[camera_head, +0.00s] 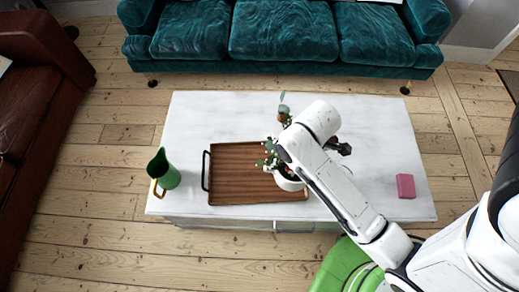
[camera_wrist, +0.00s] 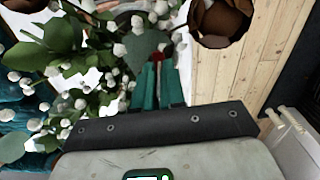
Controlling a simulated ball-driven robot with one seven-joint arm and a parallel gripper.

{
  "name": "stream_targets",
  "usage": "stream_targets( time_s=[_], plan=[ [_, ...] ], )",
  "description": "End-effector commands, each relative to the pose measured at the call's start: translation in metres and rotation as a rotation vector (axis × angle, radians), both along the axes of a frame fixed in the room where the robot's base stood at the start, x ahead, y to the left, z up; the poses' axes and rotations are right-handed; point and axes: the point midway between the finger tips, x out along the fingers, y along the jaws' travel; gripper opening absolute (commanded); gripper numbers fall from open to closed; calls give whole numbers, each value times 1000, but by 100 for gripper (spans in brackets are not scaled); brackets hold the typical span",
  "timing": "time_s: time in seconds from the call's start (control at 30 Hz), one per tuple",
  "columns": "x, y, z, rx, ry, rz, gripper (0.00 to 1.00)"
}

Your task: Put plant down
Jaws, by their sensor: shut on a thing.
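The plant (camera_head: 269,156) has green leaves, small white berries and brownish blooms, and a white pot (camera_head: 288,181). In the head view it is at the right part of the brown wooden tray (camera_head: 232,172), partly behind my arm. Whether the pot touches the tray or hangs above it, I cannot tell. In the wrist view the plant's leaves and berries (camera_wrist: 75,50) fill the left side, close to the fingers. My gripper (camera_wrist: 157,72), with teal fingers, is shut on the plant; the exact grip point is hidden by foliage. In the head view my arm hides the fingers.
The tray lies on a white marble-look table (camera_head: 385,130). A green pitcher (camera_head: 165,172) with a gold handle stands left of the tray. A pink block (camera_head: 405,186) lies at the right. A teal sofa (camera_head: 283,30) is behind. The table's back left is clear.

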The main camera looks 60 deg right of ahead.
Motion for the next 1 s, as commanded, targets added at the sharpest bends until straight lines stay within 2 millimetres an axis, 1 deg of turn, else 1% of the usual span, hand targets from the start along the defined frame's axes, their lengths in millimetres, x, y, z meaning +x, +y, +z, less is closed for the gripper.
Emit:
stream_targets(
  time_s=[0.13,0.27,0.37,0.73,0.8,1.0],
  plan=[
    [0,-1,2,-2,-4,5,0],
    [10,1,-2,-1,-4,5,0],
    [25,4,-8,-1,-6,5,0],
    [92,15,-38,-1,-6,5,0],
    [100,16,-51,-1,-2,5,0],
    [122,20,-77,-3,-3,4,0]
  ],
)
